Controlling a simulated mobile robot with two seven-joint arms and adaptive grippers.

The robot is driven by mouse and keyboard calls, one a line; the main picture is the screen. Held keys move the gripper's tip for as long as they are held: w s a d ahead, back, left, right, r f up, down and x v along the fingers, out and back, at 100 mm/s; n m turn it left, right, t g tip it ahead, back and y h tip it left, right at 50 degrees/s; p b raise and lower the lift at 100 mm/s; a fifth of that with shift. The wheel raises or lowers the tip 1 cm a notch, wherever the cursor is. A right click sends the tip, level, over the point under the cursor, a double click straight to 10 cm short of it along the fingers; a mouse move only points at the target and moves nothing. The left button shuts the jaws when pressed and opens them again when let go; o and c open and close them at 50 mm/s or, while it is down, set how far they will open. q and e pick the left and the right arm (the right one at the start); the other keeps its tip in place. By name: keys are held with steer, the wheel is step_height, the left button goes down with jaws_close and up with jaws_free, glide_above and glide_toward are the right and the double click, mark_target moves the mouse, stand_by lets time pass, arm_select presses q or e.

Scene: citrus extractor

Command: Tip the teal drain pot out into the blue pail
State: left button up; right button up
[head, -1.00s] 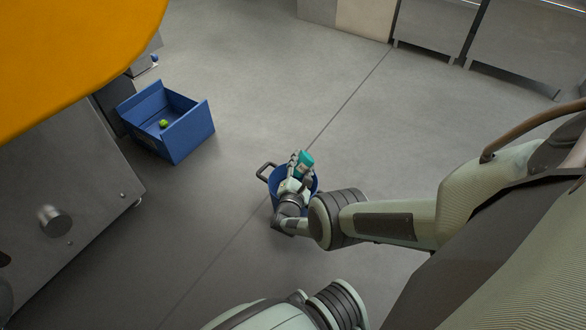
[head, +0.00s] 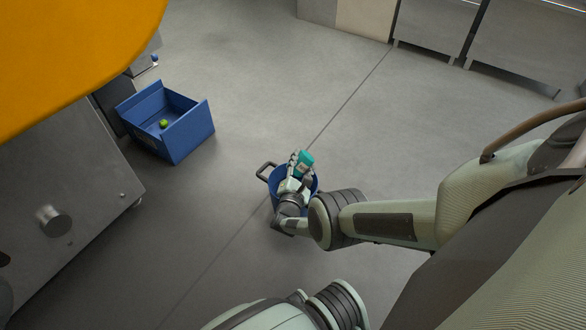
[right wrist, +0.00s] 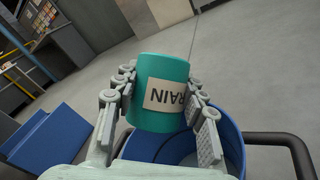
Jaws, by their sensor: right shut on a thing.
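The teal drain pot (head: 306,158) is held in my right gripper (head: 299,166) above the blue pail (head: 274,180). In the right wrist view the teal pot (right wrist: 162,66) sits between both fingers of my right gripper (right wrist: 163,98), which is shut on it. Its pale label shows the letters "RAIN" inverted in the picture. The blue pail (right wrist: 233,142) lies behind and below the pot, with a dark handle at the side. The pot's mouth and any contents are hidden. My left gripper is not in view.
A blue open bin (head: 178,142) with a green fruit (head: 163,124) stands on the floor at left. A grey steel machine (head: 62,205) with a knob is at far left. An orange surface (head: 70,55) fills the upper left corner. The floor around the pail is clear.

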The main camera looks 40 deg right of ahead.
steer(key=shift+a+r+n+t+h+b, duration=0.2)
steer(key=shift+n+t+h+b, duration=0.1)
steer(key=shift+n+b, duration=0.4)
stand_by(0.9)
